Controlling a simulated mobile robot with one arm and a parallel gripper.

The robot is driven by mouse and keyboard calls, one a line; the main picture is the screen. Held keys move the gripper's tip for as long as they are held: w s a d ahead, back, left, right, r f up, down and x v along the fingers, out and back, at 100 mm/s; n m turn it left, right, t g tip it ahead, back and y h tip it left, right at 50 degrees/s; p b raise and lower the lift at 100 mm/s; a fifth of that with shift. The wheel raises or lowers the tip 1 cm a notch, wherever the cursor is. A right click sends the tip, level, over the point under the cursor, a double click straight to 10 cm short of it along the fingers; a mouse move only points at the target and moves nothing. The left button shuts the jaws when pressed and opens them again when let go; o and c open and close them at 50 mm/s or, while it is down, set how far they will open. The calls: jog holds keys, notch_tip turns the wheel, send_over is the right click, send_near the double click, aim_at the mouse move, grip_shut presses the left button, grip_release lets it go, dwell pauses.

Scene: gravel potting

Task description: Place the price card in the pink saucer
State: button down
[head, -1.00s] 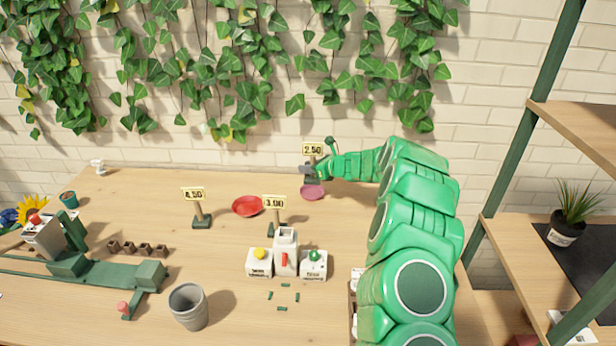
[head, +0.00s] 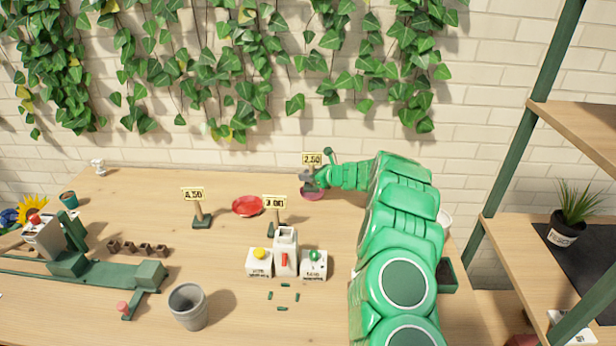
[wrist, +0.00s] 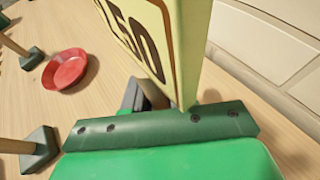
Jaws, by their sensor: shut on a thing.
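The price card (head: 312,159) is yellow and reads 2.50. My gripper (head: 309,176) is shut on its stand, just below the card, at the back of the table. The card looks close to upright. The pink saucer (head: 312,196) lies directly below my gripper in the head view and is partly covered by it. I cannot tell whether the base of the stand touches the saucer. In the wrist view the card (wrist: 158,35) fills the upper middle, with its wooden post behind my gripper's dark green edge; the saucer is hidden there.
A red saucer (head: 248,207) lies to the left. Price cards reading 4.50 (head: 194,194) and 3.00 (head: 275,202) stand nearby. White boxes with a yellow (head: 260,262) and a green button (head: 313,264) stand in front. A grey bucket (head: 188,307) stands front left. The brick wall is close behind.

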jog(key=shift+f, duration=0.6)
jog(key=c, duration=0.9)
grip_release()
jog(key=shift+r, duration=0.65)
jog(key=shift+s+d+r, duration=0.15)
jog(key=shift+d+r, duration=0.05)
jog(key=shift+d, duration=0.1)
jog(key=shift+v, duration=5.65)
